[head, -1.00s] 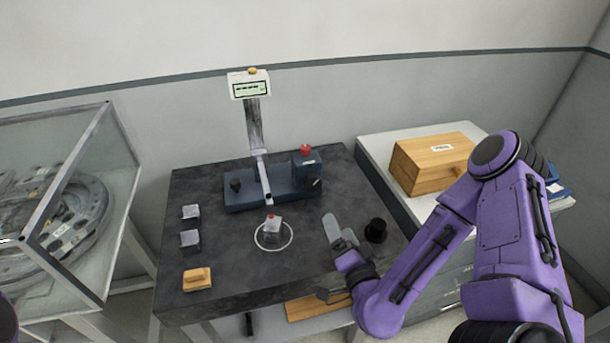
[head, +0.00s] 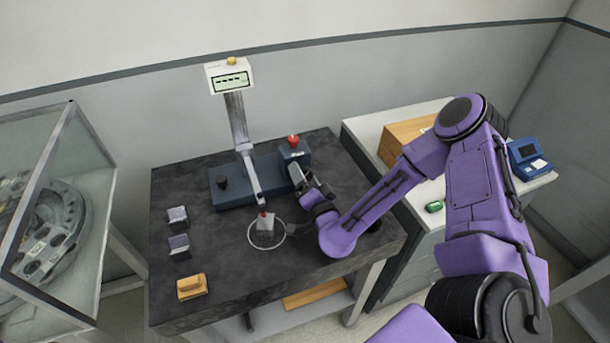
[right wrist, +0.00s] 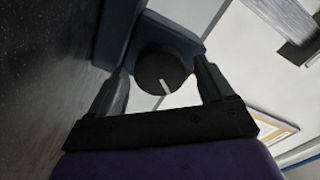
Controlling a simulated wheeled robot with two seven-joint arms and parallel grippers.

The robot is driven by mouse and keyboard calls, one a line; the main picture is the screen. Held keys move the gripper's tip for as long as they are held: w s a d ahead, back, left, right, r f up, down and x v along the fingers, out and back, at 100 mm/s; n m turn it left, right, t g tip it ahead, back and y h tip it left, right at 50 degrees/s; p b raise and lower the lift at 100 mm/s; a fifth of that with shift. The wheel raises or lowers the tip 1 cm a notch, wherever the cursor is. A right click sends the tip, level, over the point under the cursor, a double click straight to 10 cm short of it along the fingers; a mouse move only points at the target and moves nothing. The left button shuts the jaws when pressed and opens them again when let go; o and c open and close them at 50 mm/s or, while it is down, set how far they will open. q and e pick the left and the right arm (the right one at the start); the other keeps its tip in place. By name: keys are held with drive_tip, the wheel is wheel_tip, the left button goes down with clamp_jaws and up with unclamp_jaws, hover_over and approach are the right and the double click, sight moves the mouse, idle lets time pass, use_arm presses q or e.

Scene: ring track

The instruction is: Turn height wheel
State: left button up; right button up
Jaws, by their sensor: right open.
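The height wheel (right wrist: 163,76) is a round black knob with a white mark on its face, on the side of the blue gauge base (head: 240,193). In the head view it is hidden behind my right gripper (head: 309,182). In the right wrist view my right gripper (right wrist: 161,72) is open, with one finger on each side of the wheel. I cannot tell whether the fingers touch it. The gauge's display (head: 230,81) shows dashes on top of a grey column. My left gripper is not in view.
A grey block (head: 265,233) sits under the gauge tip inside a white circle on the dark table (head: 210,290). Two small blocks and a wooden piece (head: 191,287) lie at left. A wooden box (head: 402,140) and blue device (head: 528,158) stand right.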

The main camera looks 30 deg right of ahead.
drive_tip(key=c, duration=1)
drive_tip(key=shift+c, duration=0.2)
drive_tip(key=shift+f+m, duration=0.1)
drive_tip(key=shift+m, duration=0.2)
drive_tip(key=m+b, duration=0.2)
drive_tip(key=m, duration=0.1)
drive_tip(key=shift+f, duration=0.1)
drive_tip(key=shift+m+b, duration=0.9)
drive_tip(key=shift+m, duration=1)
drive_tip(key=o, duration=1)
